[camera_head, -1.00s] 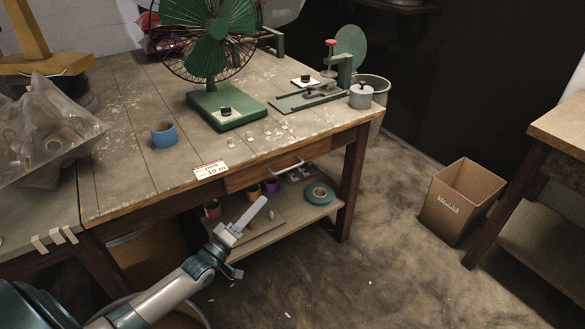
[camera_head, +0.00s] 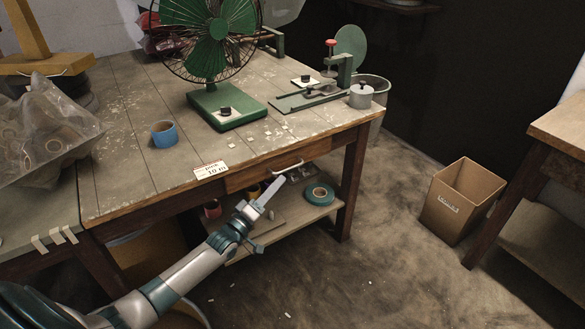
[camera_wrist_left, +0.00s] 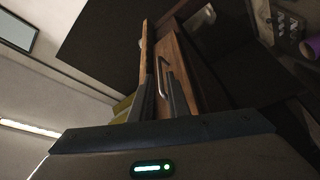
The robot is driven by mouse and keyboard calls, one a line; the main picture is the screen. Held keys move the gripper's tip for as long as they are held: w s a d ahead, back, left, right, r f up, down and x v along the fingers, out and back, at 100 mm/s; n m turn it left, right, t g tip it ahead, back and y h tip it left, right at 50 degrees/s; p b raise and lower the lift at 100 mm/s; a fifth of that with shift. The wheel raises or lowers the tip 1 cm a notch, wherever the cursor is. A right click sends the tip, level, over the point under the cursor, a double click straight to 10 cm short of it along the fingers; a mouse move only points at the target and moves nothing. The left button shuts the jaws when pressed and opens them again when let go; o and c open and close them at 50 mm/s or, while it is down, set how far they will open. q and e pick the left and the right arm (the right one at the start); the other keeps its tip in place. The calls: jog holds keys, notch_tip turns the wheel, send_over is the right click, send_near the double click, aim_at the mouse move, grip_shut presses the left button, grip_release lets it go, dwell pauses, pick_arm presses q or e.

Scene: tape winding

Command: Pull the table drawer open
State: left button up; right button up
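The table drawer has a brown wooden front (camera_head: 240,178) under the worn tabletop and looks shut. Its pale bar handle (camera_head: 289,168) sticks out from the front. My left gripper (camera_head: 280,181) is just in front of and slightly below the handle in the head view. In the left wrist view, the handle (camera_wrist_left: 163,78) lies ahead, in line with the gap between the two open fingers of my left gripper (camera_wrist_left: 161,92). The drawer front (camera_wrist_left: 187,72) shows beside it. I cannot tell whether the fingers touch the handle. My right gripper is not in view.
The table (camera_head: 112,168) carries a green fan (camera_head: 215,105), a blue tape roll (camera_head: 164,134) and a price card (camera_head: 210,170). A lower shelf (camera_head: 262,238) holds a teal tape roll (camera_head: 320,194). A cardboard box (camera_head: 460,200) stands right; the floor before the table is mostly clear.

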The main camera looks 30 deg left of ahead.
aim_at(293, 167)
pick_arm(q)
jog(key=x, duration=0.8)
jog(key=shift+w+r, duration=0.1)
jog(key=shift+w, duration=0.2)
grip_shut()
dwell(1.2)
